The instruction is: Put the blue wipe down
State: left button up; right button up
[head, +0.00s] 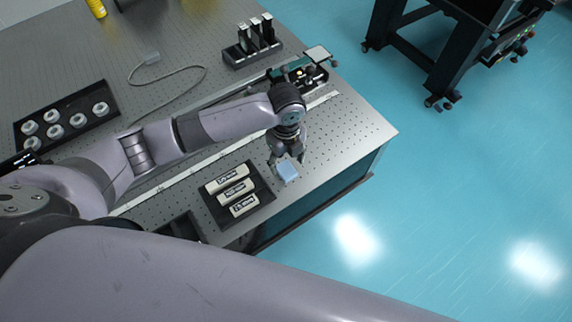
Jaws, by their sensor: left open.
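The blue wipe (288,170) is a small pale blue block near the front right edge of the optical table (352,122). My left gripper (286,159) points down at it, with its open fingers at the wipe's far side. I cannot tell whether the wipe rests on the table or whether a finger touches it. My right gripper is out of view.
A black tray with several labelled white blocks (236,187) lies left of the wipe. Another black tray holds several white round parts (78,120). A dark rack (254,50) stands at the back, near a grey cable (152,59). Bare tabletop lies right of the wipe.

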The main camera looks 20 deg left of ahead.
aim_at(286, 169)
pick_arm(q)
notch_tip(286, 169, up, 8)
jog(key=shift+r+b, duration=0.15)
jog(key=shift+b, duration=0.2)
dwell(0.4)
